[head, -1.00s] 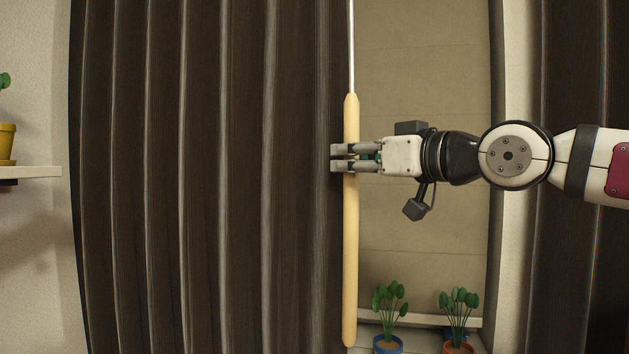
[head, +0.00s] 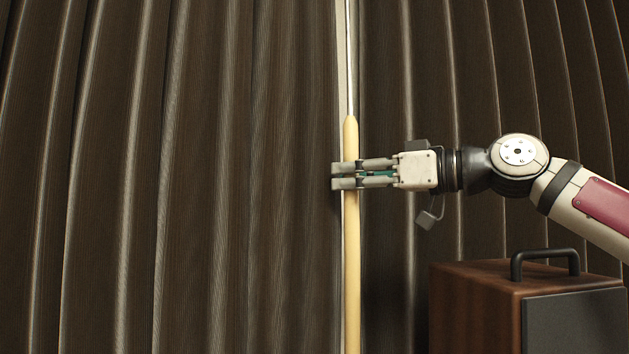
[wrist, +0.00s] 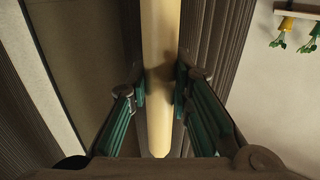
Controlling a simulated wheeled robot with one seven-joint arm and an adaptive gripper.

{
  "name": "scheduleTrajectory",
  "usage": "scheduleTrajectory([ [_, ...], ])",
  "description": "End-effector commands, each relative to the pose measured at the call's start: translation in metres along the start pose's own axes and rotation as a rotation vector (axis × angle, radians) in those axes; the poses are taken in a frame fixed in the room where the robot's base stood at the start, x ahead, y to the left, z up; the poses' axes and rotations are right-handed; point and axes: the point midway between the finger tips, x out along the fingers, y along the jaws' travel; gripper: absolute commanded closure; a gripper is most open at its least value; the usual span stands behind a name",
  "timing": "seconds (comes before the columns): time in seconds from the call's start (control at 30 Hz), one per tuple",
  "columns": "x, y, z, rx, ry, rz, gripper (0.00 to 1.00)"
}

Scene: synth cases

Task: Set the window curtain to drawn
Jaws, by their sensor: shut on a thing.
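A dark brown pleated curtain panel (head: 210,180) fills the left of the head view. A second dark panel (head: 470,90) hangs on the right. Their edges are close together, with only a narrow pale strip (head: 341,60) between them. A pale wooden pull wand (head: 351,270) hangs upright on a thin rod at the left panel's edge. My gripper (head: 350,175) reaches in from the right and is shut on the wand. The wand (wrist: 160,40) also shows between the teal finger pads in the wrist view, with dark curtain folds beside it.
A dark wooden box (head: 475,310) with a black handle stands at lower right in the head view, below my arm. The wrist view shows a wall shelf (wrist: 298,13) with potted plants, upside down, at upper right, and a pale upright strip (wrist: 40,70) at left.

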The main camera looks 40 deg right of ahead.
Motion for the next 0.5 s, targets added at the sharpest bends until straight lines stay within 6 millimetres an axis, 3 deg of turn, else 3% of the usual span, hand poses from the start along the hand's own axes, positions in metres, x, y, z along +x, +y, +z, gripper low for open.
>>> scheduleTrajectory([
  [0.2, -0.018, 0.013, -0.003, 0.0, 0.007, 0.003, 1.0],
  [0.5, -0.021, 0.015, -0.004, -0.001, 0.01, 0.004, 1.0],
])
